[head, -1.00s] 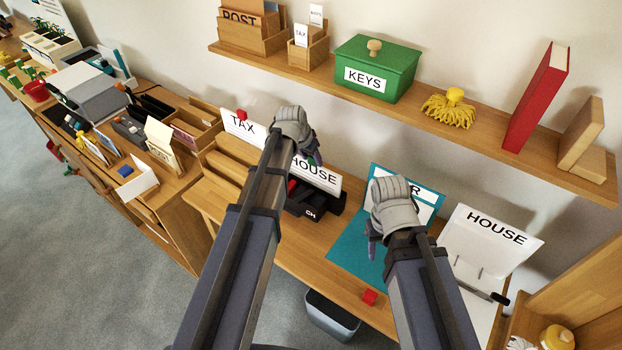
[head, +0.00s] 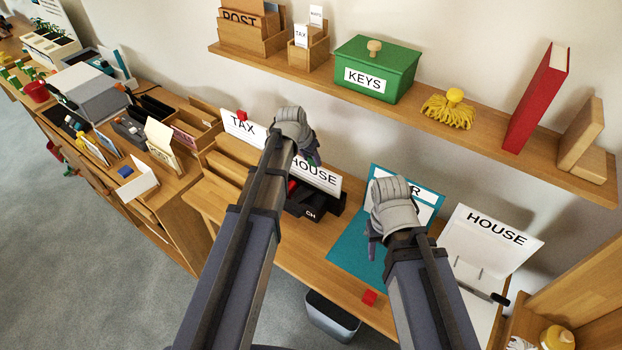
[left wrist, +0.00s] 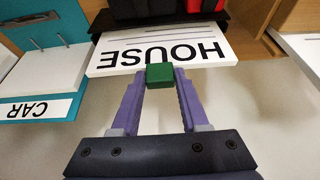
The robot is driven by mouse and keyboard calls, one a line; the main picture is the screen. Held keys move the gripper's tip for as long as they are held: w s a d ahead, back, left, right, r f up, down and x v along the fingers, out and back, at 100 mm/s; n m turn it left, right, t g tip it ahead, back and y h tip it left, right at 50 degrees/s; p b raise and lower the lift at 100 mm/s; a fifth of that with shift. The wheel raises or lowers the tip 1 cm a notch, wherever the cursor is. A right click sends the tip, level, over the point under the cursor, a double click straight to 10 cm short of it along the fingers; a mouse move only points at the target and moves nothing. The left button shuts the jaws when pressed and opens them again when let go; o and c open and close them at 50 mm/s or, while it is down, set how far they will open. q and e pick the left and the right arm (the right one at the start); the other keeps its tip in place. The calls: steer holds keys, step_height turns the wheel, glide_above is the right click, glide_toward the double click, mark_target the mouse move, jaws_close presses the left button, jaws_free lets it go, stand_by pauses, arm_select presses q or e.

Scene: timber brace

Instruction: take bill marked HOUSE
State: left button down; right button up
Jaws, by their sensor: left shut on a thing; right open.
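The white bill marked HOUSE (head: 322,177) stands at the black holder on the desk, next to the bill marked TAX (head: 240,128). In the left wrist view the HOUSE bill (left wrist: 165,52) appears upside down, with a green tab (left wrist: 159,75) at its edge. My left gripper (left wrist: 160,80) has its purple fingers shut on that green tab. In the head view my left gripper (head: 312,155) is partly hidden behind its own wrist. My right gripper (head: 372,248) is open above the teal CAR folder (head: 350,245), its fingers mostly hidden.
A white folder marked HOUSE (head: 492,235) lies open at the right, with metal prongs. The shelf (head: 490,140) above holds a green KEYS box (head: 376,68) and a red book (head: 536,98). A bin (head: 330,317) stands below.

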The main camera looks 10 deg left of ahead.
steer(key=shift+r, duration=0.25)
stand_by(0.5)
steer(key=shift+r+p, duration=1.3)
steer(key=shift+p, duration=0.2)
steer(key=shift+r, duration=0.15)
